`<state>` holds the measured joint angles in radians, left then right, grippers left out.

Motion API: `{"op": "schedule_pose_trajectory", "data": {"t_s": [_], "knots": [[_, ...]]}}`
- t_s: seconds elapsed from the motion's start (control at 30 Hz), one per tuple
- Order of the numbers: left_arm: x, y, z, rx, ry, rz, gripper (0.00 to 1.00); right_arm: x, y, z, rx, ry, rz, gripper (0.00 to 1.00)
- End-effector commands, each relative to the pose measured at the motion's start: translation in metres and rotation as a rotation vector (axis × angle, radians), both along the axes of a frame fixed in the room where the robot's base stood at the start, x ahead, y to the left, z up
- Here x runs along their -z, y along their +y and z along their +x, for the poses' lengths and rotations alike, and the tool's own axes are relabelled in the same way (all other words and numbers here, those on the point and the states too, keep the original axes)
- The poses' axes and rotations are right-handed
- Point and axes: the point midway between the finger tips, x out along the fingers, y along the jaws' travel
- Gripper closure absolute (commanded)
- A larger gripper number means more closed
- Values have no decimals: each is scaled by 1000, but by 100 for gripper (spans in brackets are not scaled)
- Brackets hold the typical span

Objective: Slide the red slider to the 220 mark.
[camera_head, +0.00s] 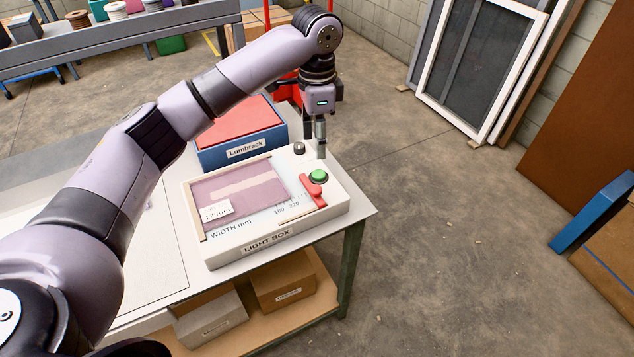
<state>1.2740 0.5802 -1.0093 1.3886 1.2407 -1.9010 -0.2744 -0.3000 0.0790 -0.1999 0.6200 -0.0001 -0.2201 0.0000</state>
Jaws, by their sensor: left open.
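The light box (335,209) is a white box on the table corner, with a purple panel and a "WIDTH mm" scale. The scale's printed 220 mark (294,206) is small, beside a 180. The red slider (312,190) is a slanted red bar on the box top, right of the scale and just in front of a green button (319,176). Its exact reading is too small to tell. My left gripper (320,150) points down over the back right corner of the box, behind the green button and apart from the slider. It is open and seems empty. My right gripper is out of view.
A blue Lumbrack box (245,150) with a red top stands behind the light box. The table's right edge is close by, with open floor beyond. Cartons (283,285) sit on the shelf below.

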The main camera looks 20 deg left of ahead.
Motion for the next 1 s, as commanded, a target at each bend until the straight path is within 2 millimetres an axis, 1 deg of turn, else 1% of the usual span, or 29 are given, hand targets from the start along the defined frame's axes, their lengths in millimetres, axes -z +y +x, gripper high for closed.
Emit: {"op": "schedule_pose_trajectory", "data": {"t_s": [0.1,0.4,0.5,0.6,0.7,0.8,1.0], "knots": [[26,1,-1,0,4,2,54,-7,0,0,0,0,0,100],[91,0,-1,0,3,2,54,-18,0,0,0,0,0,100],[110,0,-1,0,3,2,54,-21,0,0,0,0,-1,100],[125,0,0,1,1,1,54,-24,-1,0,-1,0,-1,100],[136,0,-1,1,1,1,54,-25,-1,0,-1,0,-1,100],[141,0,0,1,-1,1,54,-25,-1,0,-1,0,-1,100],[144,0,0,1,-2,0,54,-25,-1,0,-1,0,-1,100]]}}
